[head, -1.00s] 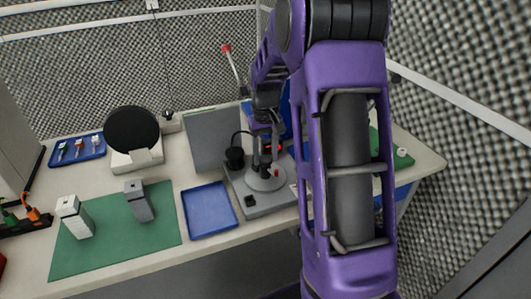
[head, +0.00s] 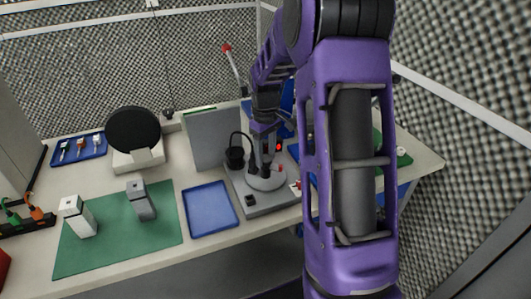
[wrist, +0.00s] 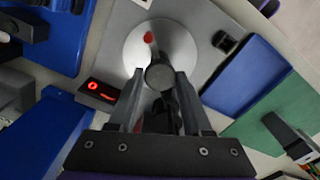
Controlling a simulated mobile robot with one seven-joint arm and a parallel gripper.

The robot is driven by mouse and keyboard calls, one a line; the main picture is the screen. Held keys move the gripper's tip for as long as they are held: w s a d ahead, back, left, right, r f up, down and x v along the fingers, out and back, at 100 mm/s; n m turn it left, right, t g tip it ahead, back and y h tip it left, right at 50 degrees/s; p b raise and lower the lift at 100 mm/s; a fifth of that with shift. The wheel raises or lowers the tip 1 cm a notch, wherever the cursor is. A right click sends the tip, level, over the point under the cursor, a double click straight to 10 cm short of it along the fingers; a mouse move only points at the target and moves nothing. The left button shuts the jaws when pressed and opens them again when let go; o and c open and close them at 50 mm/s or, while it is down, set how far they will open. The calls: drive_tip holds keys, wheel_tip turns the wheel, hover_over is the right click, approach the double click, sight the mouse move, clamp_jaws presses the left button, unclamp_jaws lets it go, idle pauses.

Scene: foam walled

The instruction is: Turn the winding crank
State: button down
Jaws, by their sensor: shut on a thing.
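The winder is a grey base (head: 284,200) with a round light-grey disc (wrist: 134,52) on top. A red mark (wrist: 149,37) sits on the disc near its edge; it also shows in the head view (head: 281,168). A dark round crank knob (wrist: 159,75) stands over the disc. My gripper (wrist: 160,88) points down at it, with its two fingers shut on the knob. In the head view my gripper (head: 267,165) is over the disc and partly hides it. A small display (wrist: 99,91) beside the disc shows a red digit that looks like 0.
A blue tray (head: 209,209) lies left of the winder, then a green mat (head: 101,249) with two block-like objects. A grey panel (head: 211,142) stands behind. A round black disc on a stand (head: 132,131) is at the back left. My arm hides the right side.

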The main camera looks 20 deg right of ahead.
sight(266, 158)
drive_tip(key=shift+n, duration=3.9)
drive_tip(key=shift+n, duration=0.5)
drive_tip(key=shift+c, duration=1.7)
unclamp_jaws()
wheel_tip(266, 158, up, 17)
drive_tip(key=shift+r, duration=0.2)
